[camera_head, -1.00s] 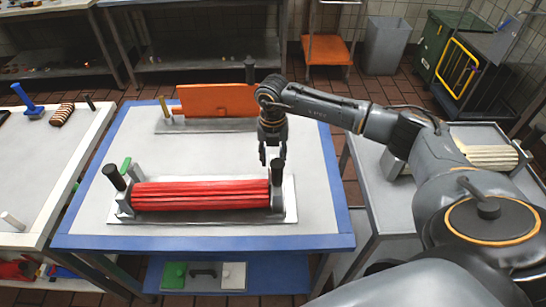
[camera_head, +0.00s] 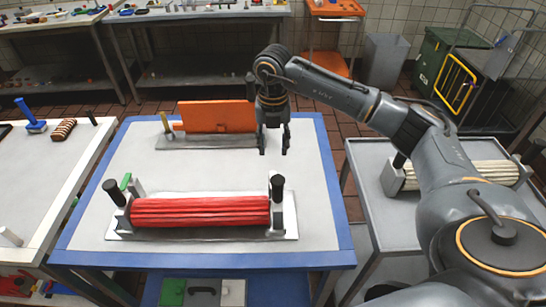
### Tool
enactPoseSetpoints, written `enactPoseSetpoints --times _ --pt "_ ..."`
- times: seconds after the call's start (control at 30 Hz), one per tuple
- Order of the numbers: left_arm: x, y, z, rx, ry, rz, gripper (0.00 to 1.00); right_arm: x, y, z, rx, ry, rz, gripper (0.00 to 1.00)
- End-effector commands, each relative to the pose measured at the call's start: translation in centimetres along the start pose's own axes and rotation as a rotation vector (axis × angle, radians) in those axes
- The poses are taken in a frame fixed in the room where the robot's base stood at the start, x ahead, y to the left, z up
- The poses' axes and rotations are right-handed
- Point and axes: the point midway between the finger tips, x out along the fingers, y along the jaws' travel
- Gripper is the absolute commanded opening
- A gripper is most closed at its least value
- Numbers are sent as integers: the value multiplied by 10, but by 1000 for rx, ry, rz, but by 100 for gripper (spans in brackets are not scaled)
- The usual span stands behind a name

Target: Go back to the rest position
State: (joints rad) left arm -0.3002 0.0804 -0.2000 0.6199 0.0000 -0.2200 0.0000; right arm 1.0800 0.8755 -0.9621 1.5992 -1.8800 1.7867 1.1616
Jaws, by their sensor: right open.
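My right gripper (camera_head: 274,149) hangs over the blue-edged table with its fingers pointing down. Its two fingers are apart with nothing between them. It is above and behind the right end of the holder with red rods (camera_head: 200,211), and apart from it. The right arm comes in from the right edge of the view. My left gripper is not in view.
The blue-edged table (camera_head: 118,184) also bears an orange block (camera_head: 215,116) on a metal base at the back. A grey cart with cream rods (camera_head: 475,174) stands to the right. A white table (camera_head: 45,180) stands to the left. The tabletop's middle is clear.

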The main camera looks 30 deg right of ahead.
Motion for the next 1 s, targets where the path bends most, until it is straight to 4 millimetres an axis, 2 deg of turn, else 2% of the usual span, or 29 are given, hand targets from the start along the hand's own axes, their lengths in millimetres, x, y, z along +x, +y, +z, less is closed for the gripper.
enactPoseSetpoints --times 0.2,0.7,0.77,0.87,0.97,1.0 --pt "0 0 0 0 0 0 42 -9 0 0 0 1 0 42" --pt "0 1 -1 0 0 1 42 -7 4 -3 -10 6 12 42" --pt "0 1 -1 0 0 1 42 -2 14 -9 -35 19 48 42" --pt "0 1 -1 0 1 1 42 10 50 -33 -113 66 177 42" --pt "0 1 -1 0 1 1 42 18 104 -76 -212 143 398 42" --pt "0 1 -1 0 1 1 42 16 128 -97 -247 180 506 42"
